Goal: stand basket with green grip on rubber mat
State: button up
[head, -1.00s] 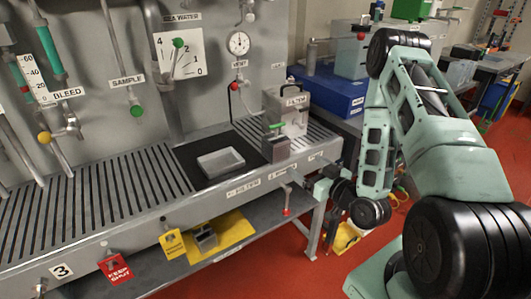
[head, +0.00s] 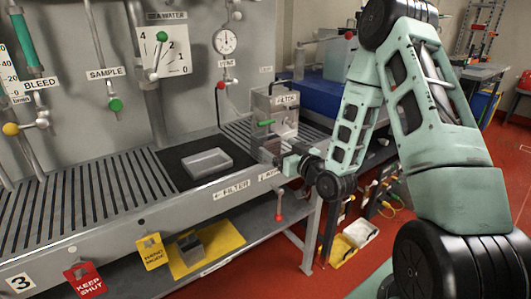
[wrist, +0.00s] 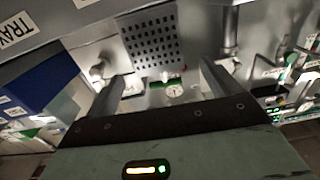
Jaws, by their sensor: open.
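The basket (head: 265,146) is a grey box with a green grip (head: 265,123) on top. It stands upright on the bench, in front of the filter housing and just right of the black rubber mat (head: 171,168). My gripper (head: 280,161) is at the basket's right side, low down, and partly hides it. In the wrist view my gripper (wrist: 162,74) is open, with its two fingers apart. A perforated grey wall, apparently the basket's (wrist: 155,47), lies ahead between them, with the green grip (wrist: 167,83) below it. I cannot tell whether the fingers touch it.
The filter housing (head: 285,104) stands close behind the basket. A yellow mat (head: 228,246) with a grey block lies on the lower shelf. Slatted bench top (head: 95,200) extends left.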

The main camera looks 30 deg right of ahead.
aim_at(266, 140)
jog(key=shift+w+f+p, duration=0.2)
jog(key=shift+w+p, duration=0.15)
jog(key=shift+w, duration=1.6)
jog(key=shift+w+f+p, duration=0.15)
jog(key=shift+w+p, duration=0.15)
jog(key=shift+w, duration=1.65)
jog(key=c, duration=1.3)
jog(key=shift+o, duration=0.2)
